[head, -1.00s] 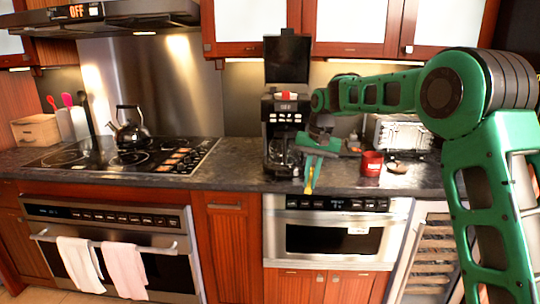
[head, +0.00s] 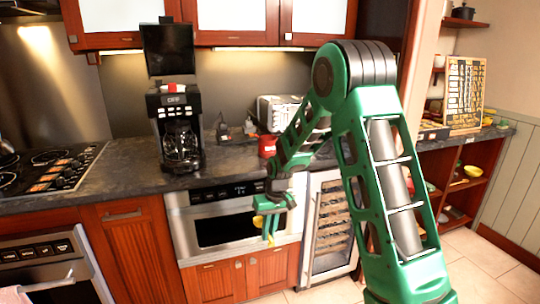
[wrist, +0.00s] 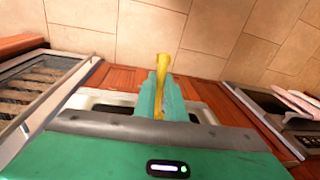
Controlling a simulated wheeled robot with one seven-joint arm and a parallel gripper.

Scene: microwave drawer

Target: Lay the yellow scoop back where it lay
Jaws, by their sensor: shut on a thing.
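The yellow scoop (wrist: 163,66) is held between the fingers of my gripper (wrist: 158,92), and its yellow end sticks out past the fingertips in the wrist view. In the head view, my gripper (head: 268,216) points down in front of the microwave drawer (head: 222,229), with the scoop (head: 270,238) hanging below it. The scoop is small there, and part of it is hidden by the fingers. The gripper and scoop are clear of the counter's front edge, over the floor side.
The dark counter (head: 128,178) holds a coffee maker (head: 179,130), a red mug (head: 267,146) and a toaster (head: 279,110). A wine cooler (head: 328,225) stands right of the drawer. Open shelves at the far right hold a yellow bowl (head: 473,171). The tiled floor (head: 480,265) at right is clear.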

